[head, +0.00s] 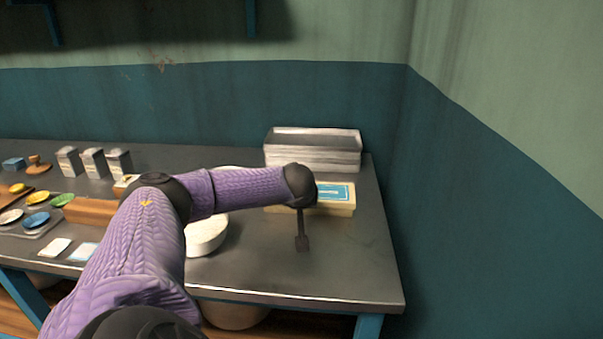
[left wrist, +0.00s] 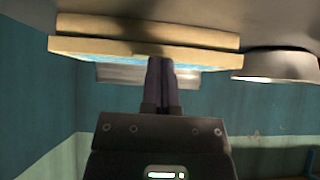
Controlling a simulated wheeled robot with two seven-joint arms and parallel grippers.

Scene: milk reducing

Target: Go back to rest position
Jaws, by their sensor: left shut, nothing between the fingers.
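My left arm reaches from the lower left across the head view. My left gripper (head: 302,244) hangs down over the right part of the grey table (head: 270,270), in front of the yellow box with a blue label (head: 338,208). Its two fingers are together with nothing between them. In the left wrist view, which looks upside down, the shut fingers (left wrist: 160,64) point toward the same box (left wrist: 210,59). I cannot tell how high the fingertips are above the table. My right gripper is in neither view.
A white bowl (head: 206,237) stands left of the gripper, partly behind my arm. Stacked metal trays (head: 312,160) stand against the back wall. Cartons (head: 94,163) and small coloured dishes (head: 38,219) are at the left. The table's front right corner is clear, near the wall.

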